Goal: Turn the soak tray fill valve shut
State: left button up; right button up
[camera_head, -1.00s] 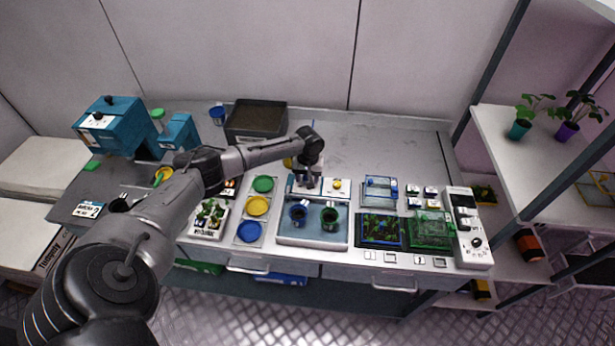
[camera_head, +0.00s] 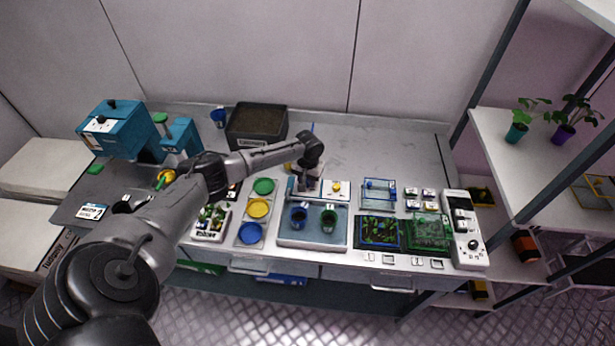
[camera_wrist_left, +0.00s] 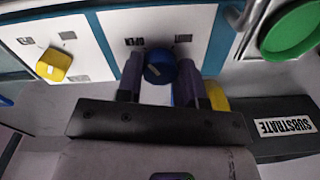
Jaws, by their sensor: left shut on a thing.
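The fill valve's round blue knob (camera_wrist_left: 160,67) is on a white panel (camera_wrist_left: 150,25) with small dark labels, one reading OPEN. My left gripper (camera_wrist_left: 157,80) has one finger on each side of the knob and is shut on it. A small white mark shows on the knob. In the head view my left gripper (camera_head: 306,184) reaches down to the back of the soak tray (camera_head: 312,240) and hides the knob there. My right gripper is out of view.
A yellow knob (camera_head: 337,187) sits on a panel beside the valve. A dark substrate bin (camera_head: 256,122) stands behind my left arm. Green, yellow and blue discs (camera_head: 258,208) lie left of the tray. The back middle of the bench is clear.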

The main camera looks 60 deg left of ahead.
aim_at(307, 181)
pick_arm(q)
jog(key=m+p, duration=0.1)
jog(key=m, duration=0.2)
jog(key=shift+r+m+p, duration=0.1)
jog(key=shift+m+p, duration=0.2)
jog(key=shift+m, duration=0.1)
jog(key=m+p, duration=0.1)
jog(key=m, duration=0.2)
jog(key=shift+m, duration=0.3)
jog(key=m, duration=0.5)
jog(key=shift+m, duration=1.4)
jog(key=o, duration=0.9)
notch_tip(307, 181, up, 14)
jog(key=shift+s+d+f+p, duration=0.1)
jog(key=shift+d+f+p, duration=0.05)
jog(key=shift+p, duration=0.2)
